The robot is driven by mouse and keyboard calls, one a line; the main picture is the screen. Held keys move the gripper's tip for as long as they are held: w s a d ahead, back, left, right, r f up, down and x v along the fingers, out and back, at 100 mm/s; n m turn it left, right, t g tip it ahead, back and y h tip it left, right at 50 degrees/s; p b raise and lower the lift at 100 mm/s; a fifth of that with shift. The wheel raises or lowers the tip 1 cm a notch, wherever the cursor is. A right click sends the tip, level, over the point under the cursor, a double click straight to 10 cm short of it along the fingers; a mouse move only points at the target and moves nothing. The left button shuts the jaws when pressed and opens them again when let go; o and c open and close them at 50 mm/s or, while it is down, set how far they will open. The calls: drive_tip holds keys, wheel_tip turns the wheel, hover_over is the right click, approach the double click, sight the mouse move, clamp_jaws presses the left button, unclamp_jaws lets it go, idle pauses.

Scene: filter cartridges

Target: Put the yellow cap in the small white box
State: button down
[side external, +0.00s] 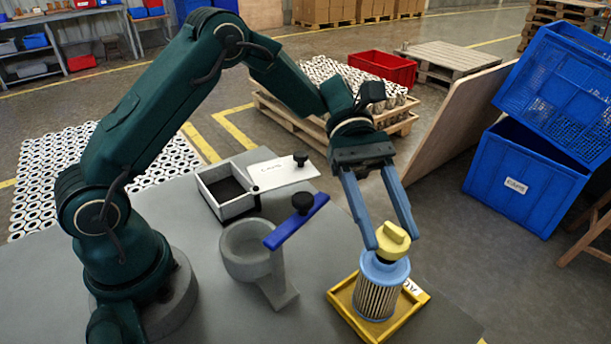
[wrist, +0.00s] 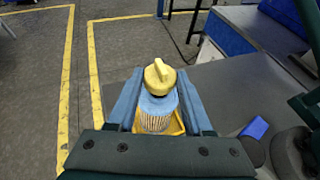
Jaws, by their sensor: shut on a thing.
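The yellow cap (side external: 393,240), with a raised grip ridge, is at the top of a blue-topped pleated filter cartridge (side external: 381,292). The cartridge stands upright in a yellow tray (side external: 345,323). My gripper (side external: 393,243) reaches down from above and is shut on the cap, one fingertip on each side. In the wrist view the cap (wrist: 160,76) lies between the fingertips, over the cartridge top (wrist: 157,107). I cannot tell whether the cap is seated on the cartridge or just clear of it. The small white box (side external: 237,208) is open, with a dark, empty-looking inside, left of the gripper.
A white lid (side external: 284,172) with a black knob lies beside the box. A grey round holder (side external: 246,257) and a blue bar (side external: 297,222) with a black knob stand between the box and the yellow tray. Blue crates (side external: 525,180) stand on the right, beyond the table.

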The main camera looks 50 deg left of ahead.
sight(381, 238)
drive_tip(key=shift+f, duration=1.35)
drive_tip(key=shift+f, duration=0.2)
drive_tip(key=shift+c, duration=1.5)
unclamp_jaws()
drive_tip(key=v, duration=0.4)
drive_tip(key=shift+w+a, duration=0.1)
drive_tip(key=shift+a, duration=0.1)
drive_tip(key=shift+o, duration=0.5)
drive_tip(key=shift+w+a+r, duration=0.1)
drive_tip(key=shift+a+r, duration=0.1)
drive_tip(key=shift+a, duration=0.15)
